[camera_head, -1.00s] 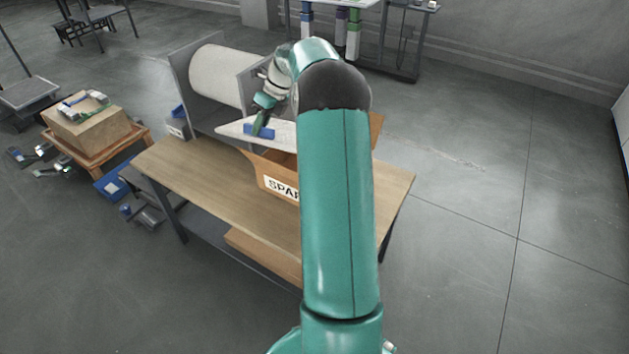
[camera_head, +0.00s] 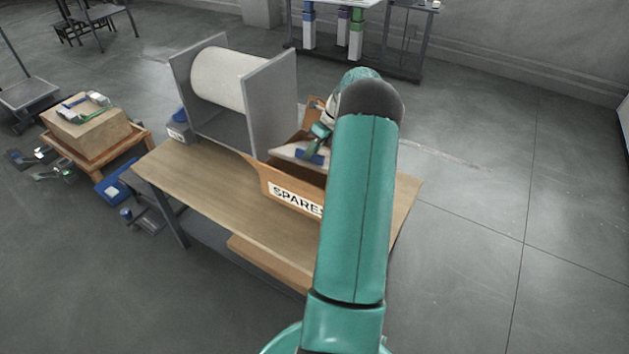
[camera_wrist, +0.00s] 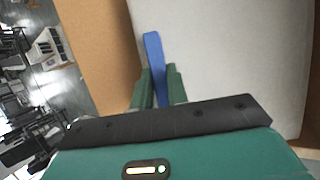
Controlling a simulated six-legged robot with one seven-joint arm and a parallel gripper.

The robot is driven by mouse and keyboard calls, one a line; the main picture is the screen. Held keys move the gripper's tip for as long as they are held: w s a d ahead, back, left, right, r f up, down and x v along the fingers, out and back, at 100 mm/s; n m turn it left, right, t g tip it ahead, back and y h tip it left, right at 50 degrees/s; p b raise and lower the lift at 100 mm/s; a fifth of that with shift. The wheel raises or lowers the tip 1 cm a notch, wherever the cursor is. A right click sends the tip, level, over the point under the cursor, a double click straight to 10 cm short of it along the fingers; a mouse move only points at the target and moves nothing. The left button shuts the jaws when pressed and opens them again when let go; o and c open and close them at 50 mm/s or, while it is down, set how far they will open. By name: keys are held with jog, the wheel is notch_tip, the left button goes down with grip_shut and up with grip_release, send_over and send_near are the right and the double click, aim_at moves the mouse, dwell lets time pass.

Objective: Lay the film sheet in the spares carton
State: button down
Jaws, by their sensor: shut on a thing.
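The spares carton (camera_head: 280,189) stands open on the wooden table, with its label "SPARE…" partly hidden by my arm. The white film sheet (camera_head: 288,150) shows at the carton's opening, with a blue strip (camera_head: 313,155) along it. My gripper (camera_head: 314,149) is shut on the sheet at the blue strip, over the carton. In the wrist view the pale sheet (camera_wrist: 222,60) fills the right, the blue strip (camera_wrist: 153,55) stands between the green fingers (camera_wrist: 157,88), and brown carton board (camera_wrist: 98,50) shows at left. How deep the sheet sits is hidden.
A large white roll (camera_head: 230,78) in a grey stand (camera_head: 272,95) is on the table just left of the carton. The table's front left (camera_head: 190,178) is bare. A cardboard box (camera_head: 90,128) stands on a low wooden stand at far left.

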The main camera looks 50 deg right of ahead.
notch_tip(320, 180, down, 9)
jog(key=shift+f, duration=0.15)
jog(key=shift+w+f, duration=0.1)
jog(key=shift+w, duration=0.05)
jog(key=c, duration=1.4)
grip_release()
